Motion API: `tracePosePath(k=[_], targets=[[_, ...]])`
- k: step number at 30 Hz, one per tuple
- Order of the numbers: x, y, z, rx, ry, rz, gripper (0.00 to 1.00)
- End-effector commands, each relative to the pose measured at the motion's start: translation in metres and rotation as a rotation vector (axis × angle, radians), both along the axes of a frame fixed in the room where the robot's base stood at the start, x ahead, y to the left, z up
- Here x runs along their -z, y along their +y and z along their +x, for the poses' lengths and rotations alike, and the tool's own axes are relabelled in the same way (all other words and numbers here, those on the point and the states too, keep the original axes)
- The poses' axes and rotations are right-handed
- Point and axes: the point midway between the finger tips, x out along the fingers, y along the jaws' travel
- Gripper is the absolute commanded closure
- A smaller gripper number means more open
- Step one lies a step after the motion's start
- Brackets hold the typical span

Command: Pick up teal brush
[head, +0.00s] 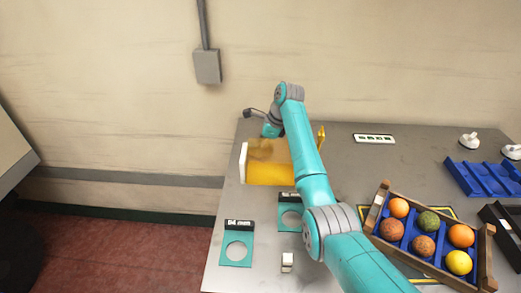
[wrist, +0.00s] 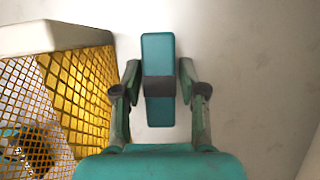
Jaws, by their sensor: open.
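The teal brush (wrist: 158,50), a long teal block with a dark band across its middle, lies upright in the picture in the wrist view on a pale surface. My gripper (wrist: 160,80) is open, with one finger on each side of the brush near the dark band. A narrow gap shows beside each finger; I cannot tell the height between the fingertips and the brush. In the head view my arm reaches over the back left of the table, and I cannot make out the brush there.
A yellow mesh bin (wrist: 85,85) with a white rim stands close left of my gripper; it also shows in the head view (head: 268,173). A wooden crate (head: 487,262) of fruit, blue trays (head: 480,178) and teal ring gauges (head: 236,259) lie on the grey table (head: 345,165).

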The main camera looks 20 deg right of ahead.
Motion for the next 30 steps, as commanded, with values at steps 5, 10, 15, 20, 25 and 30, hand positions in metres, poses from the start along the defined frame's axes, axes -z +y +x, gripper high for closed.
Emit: tracePosePath(k=[5, 10, 15, 20, 25, 30], targets=[[0.000, 0.000, 0.000, 0.000, 0.000, 0.000, 0.71], [0.000, 0.000, 0.000, 0.000, 0.000, 0.000, 1.00], [0.000, 0.000, 0.000, 0.000, 0.000, 0.000, 1.00], [-0.007, 0.000, 0.000, -0.001, 0.000, 0.000, 1.00], [-0.033, 0.000, 0.001, -0.001, -0.004, 0.000, 1.00], [-0.065, 0.000, 0.001, 0.000, -0.003, -0.001, 1.00]])
